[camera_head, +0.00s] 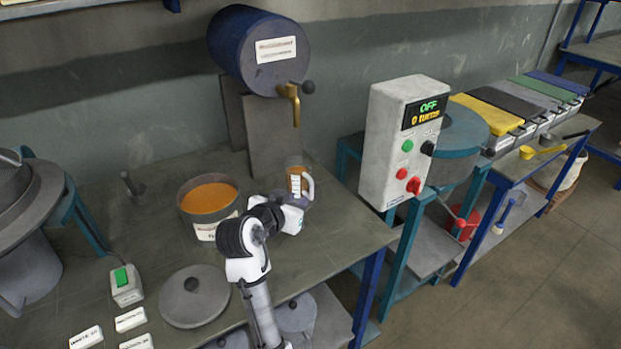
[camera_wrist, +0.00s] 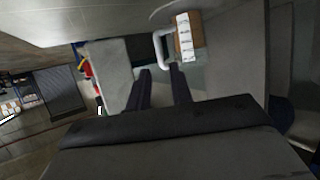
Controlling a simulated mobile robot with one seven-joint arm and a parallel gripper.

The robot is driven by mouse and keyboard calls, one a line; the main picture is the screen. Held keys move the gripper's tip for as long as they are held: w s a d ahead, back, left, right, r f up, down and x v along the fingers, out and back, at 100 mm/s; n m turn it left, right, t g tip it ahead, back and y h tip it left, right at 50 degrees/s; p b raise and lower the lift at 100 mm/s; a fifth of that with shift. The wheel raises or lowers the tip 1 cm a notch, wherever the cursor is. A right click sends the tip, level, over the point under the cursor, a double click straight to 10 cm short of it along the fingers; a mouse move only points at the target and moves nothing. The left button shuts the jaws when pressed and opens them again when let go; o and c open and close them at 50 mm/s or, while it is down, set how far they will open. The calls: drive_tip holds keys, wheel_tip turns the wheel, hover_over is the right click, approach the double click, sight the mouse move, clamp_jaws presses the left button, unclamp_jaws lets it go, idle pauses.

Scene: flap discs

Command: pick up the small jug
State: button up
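The small jug (camera_head: 294,179) is a clear measuring cup with a white scale, orange contents and a white handle. It stands upright on the bench below the brass tap. It also shows in the wrist view (camera_wrist: 188,38), its handle (camera_wrist: 161,48) facing the space between my fingertips. My gripper (camera_wrist: 160,77) is open, its two dark fingers apart. The fingertips are close to the handle; I cannot tell whether they are around it. In the head view my wrist is just in front of the jug and the fingers are mostly hidden.
A blue drum (camera_head: 250,50) with a brass tap (camera_head: 290,91) hangs over the jug. A tub of orange material (camera_head: 208,200) stands left of my arm, with a round lid (camera_head: 194,297) in front. A white control box (camera_head: 400,145) stands to the right.

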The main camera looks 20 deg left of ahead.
sight(311, 188)
drive_tip(key=p+x, duration=0.1)
drive_tip(key=x, duration=0.5)
drive_tip(key=shift+w, duration=0.15)
drive_tip(key=w, duration=0.1)
drive_tip(key=w+p, duration=0.2)
drive_tip(key=w, duration=0.1)
drive_tip(key=shift+w+d+f, duration=0.1)
drive_tip(key=shift+d+f, duration=0.2)
drive_tip(key=shift+d, duration=0.05)
drive_tip(key=shift+w+f+p, duration=0.3)
drive_tip(key=shift+w, duration=0.15)
clamp_jaws()
